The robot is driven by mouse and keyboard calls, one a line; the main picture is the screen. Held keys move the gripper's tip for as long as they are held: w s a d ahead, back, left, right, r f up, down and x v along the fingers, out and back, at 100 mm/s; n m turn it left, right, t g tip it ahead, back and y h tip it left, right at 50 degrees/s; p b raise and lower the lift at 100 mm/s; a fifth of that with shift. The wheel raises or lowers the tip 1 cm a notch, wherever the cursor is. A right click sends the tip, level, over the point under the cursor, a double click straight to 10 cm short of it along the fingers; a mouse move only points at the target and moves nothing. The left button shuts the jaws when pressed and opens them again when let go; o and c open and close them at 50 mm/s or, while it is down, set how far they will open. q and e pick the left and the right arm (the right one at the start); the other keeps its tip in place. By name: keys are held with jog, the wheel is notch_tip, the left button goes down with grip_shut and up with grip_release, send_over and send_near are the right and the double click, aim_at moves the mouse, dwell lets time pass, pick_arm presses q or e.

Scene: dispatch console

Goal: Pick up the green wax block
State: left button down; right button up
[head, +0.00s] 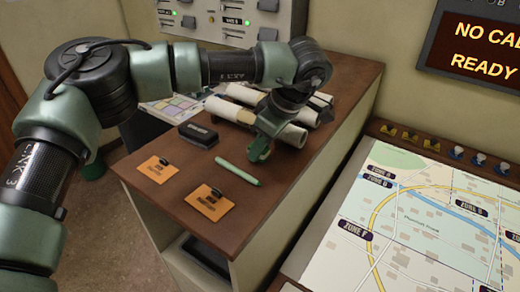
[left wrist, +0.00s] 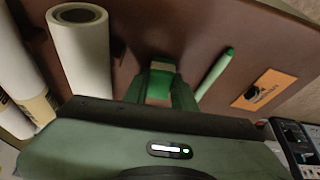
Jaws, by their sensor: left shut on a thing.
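My left gripper (head: 262,146) reaches down over the brown counter top, just in front of the rolled papers. It is shut on the green wax block (head: 258,154), which shows as a small bright green piece at the fingertips. In the left wrist view the block (left wrist: 162,67) sits between the fingers, partly hidden by them. I cannot tell whether it is touching the counter. A light green marker (head: 238,172) lies just beside the gripper, apart from it. My right gripper is not in view.
Several paper rolls (head: 230,110) lie behind the gripper. A black eraser-like block (head: 198,135) and two orange tags (head: 209,203) lie on the counter (head: 180,205). A map table (head: 400,215) stands at the right. The counter's front right area is clear.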

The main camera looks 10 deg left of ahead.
pick_arm(q)
notch_tip(320, 180, up, 20)
jog(key=b, duration=0.1)
jog(key=shift+f+b, duration=0.15)
jog(key=shift+b, duration=0.25)
jog(key=c, duration=1.8)
grip_release()
grip_shut()
